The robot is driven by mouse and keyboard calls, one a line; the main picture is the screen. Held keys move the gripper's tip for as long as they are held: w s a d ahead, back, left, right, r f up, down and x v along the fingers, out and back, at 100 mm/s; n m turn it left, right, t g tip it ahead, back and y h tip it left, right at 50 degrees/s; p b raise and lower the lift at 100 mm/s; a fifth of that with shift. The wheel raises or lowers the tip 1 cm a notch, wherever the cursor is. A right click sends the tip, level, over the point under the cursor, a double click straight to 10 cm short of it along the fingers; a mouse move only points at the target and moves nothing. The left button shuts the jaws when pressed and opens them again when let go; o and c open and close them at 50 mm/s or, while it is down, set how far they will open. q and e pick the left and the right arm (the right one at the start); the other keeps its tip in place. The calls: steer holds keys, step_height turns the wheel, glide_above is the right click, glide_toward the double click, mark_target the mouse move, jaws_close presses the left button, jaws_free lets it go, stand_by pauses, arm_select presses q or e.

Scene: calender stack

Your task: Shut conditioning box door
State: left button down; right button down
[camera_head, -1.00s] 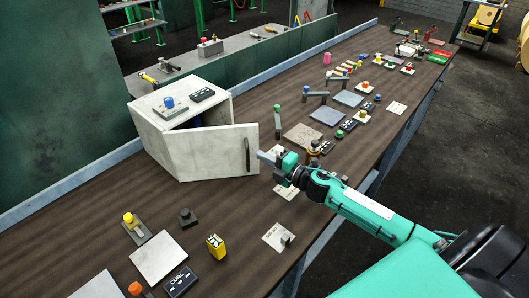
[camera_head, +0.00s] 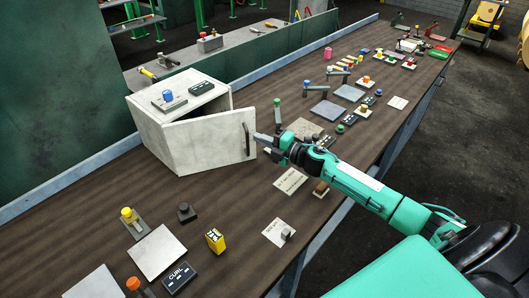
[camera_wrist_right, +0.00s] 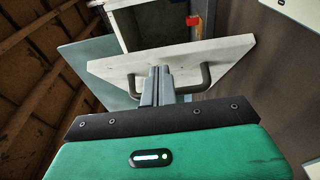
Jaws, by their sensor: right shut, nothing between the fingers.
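The conditioning box (camera_head: 160,132) is a whitish box on the brown workbench, left of centre in the head view. Its door (camera_head: 208,146) stands partly open, with a dark gap along its top edge. A dark bar handle (camera_head: 246,139) is on the door's right part. My right gripper (camera_head: 259,137) is shut and empty, with its fingertips at the door's outer face by the handle. In the right wrist view the fingers (camera_wrist_right: 160,75) lie in front of the door (camera_wrist_right: 215,58), between the ends of the handle (camera_wrist_right: 205,78). Whether they touch is unclear. My left gripper is out of view.
A blue-knobbed block (camera_head: 168,98) and a dark label (camera_head: 201,88) sit on the box top. Several knobs, plates and labels cover the workbench (camera_head: 95,215), including a yellow block (camera_head: 215,240) in front. Bare bench lies just before the door.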

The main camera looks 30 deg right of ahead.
steer(key=shift+w+d+n+g+y+b, duration=0.3)
steer(key=shift+w+n+g+y+b, duration=0.1)
steer(key=shift+w+y, duration=0.1)
steer(key=shift+w+d+n+g+y+b, duration=0.3)
steer(key=shift+w+n+y+b, duration=0.1)
steer(key=shift+w+y, duration=0.1)
steer(key=shift+s+a+r, duration=0.1)
